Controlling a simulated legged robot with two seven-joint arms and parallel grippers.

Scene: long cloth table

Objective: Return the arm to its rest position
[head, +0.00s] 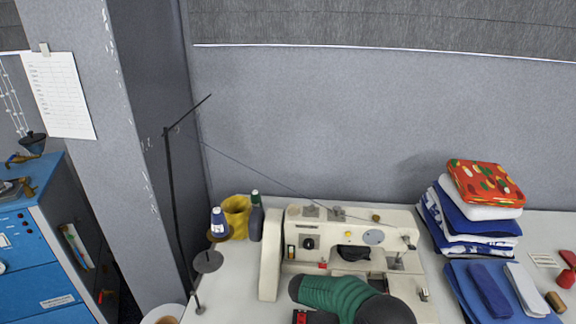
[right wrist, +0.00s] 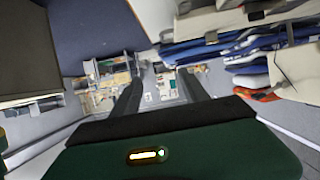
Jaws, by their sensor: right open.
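My right gripper (right wrist: 158,78) shows in the right wrist view as two dark fingers spread apart. It is open, with nothing between the fingers. A green and black arm link of mine (head: 335,294) reaches in at the bottom of the head view, in front of the sewing machine (head: 345,222). It hides part of the machine's lower bed. No fingertips show in the head view, and my left gripper is in neither view.
A stack of folded cloths (head: 470,222) stands right of the machine, with flat blue cloths (head: 470,290) in front. Thread cones (head: 219,222) and a thin thread stand (head: 170,190) are on the left. A grey partition (head: 310,120) rises behind the white table (head: 232,285).

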